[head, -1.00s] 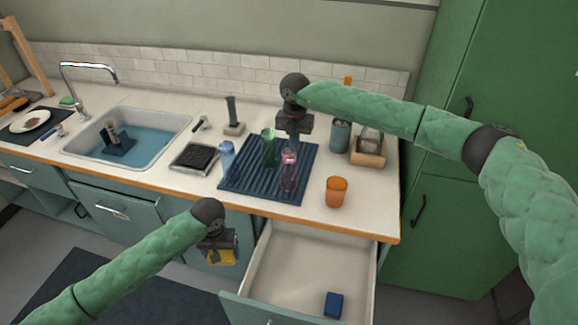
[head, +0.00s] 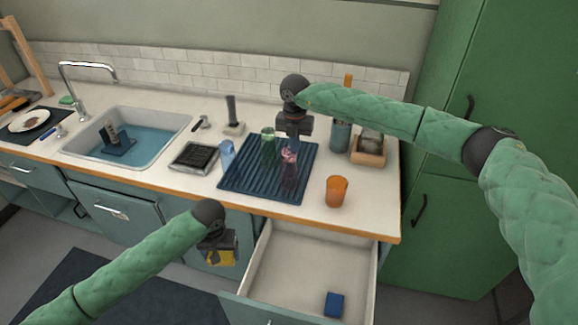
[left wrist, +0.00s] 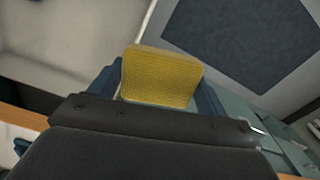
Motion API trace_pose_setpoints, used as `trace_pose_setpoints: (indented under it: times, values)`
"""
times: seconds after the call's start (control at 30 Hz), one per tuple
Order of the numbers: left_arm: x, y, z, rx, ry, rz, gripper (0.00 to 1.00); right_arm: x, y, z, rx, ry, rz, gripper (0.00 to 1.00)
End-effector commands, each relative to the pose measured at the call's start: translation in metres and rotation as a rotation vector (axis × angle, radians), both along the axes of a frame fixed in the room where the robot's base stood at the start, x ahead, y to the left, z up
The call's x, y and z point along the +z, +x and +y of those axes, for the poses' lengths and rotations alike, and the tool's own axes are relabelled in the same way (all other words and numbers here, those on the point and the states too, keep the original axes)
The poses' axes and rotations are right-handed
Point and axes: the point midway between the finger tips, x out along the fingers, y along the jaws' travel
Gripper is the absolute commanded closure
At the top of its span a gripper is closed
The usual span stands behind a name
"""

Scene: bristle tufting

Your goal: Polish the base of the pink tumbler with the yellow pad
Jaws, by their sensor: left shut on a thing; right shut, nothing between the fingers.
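The tumbler's base is hard to make out against the mat. My left gripper (head: 221,262) is shut on the yellow pad (head: 219,257), in front of the counter. The pad (left wrist: 162,77) also shows between the fingers in the left wrist view.
A green glass (head: 268,145) and a blue glass (head: 227,155) stand on or beside the mat's left part. An orange cup (head: 336,191) stands on the counter to the right. An open drawer (head: 300,262) below holds a blue block (head: 334,304). The sink (head: 150,135) is at left.

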Motion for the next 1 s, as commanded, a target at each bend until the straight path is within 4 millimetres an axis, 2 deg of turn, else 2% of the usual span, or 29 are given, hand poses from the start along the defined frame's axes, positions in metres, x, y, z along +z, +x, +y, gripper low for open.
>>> trace_pose_setpoints:
  times: [0.33,1.0]
  values:
    - [0.000,0.000,0.000,0.000,0.000,0.000,0.48,0.002,0.000,0.000,0.000,0.001,0.000,1.00]
    - [0.007,0.000,0.000,0.000,0.000,0.000,0.48,0.044,0.000,0.000,0.000,0.000,-0.001,1.00]
